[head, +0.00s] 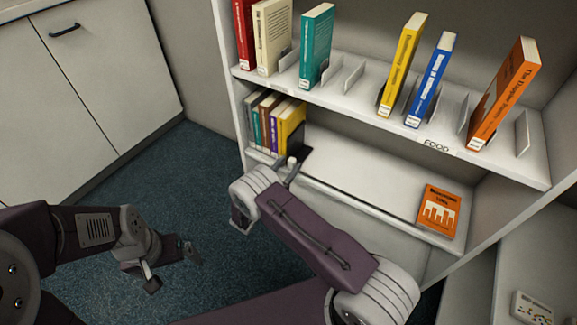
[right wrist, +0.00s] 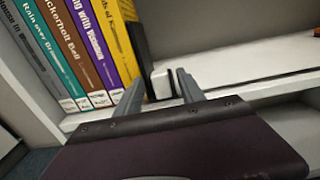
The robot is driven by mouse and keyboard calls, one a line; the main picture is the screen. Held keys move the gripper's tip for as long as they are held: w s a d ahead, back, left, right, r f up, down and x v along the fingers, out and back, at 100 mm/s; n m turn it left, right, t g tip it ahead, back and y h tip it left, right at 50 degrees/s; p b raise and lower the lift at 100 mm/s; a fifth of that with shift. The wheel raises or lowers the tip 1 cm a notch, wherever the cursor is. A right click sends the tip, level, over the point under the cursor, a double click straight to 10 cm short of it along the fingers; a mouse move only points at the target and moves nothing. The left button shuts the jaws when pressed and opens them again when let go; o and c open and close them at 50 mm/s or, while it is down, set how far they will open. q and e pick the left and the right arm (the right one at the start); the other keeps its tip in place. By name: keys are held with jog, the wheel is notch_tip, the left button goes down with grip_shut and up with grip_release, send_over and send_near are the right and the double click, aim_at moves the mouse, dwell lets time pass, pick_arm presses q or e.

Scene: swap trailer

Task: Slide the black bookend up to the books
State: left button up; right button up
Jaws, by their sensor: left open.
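The black bookend (head: 303,154) stands on the lower shelf at the right end of a row of books (head: 272,122). In the right wrist view the upright black bookend (right wrist: 141,45) is right beside the yellow book (right wrist: 115,45); I cannot tell whether they touch. A small white block (right wrist: 161,82) is at its foot. My right gripper (head: 289,166) is at the shelf front by the bookend. Its fingers (right wrist: 160,85) are apart, with the white block showing between them. My left gripper (head: 171,266) is open and empty, low over the carpet.
An orange book (head: 439,211) lies flat at the lower shelf's right end. The lower shelf (head: 365,168) is bare between it and the bookend. The upper shelf (head: 345,95) holds several upright books and metal dividers. A white cabinet (head: 90,80) stands at the left.

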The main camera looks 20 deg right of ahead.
jog(key=shift+r, duration=0.1)
jog(key=p+v, duration=0.3)
jog(key=v, duration=0.6)
jog(key=shift+p, duration=0.3)
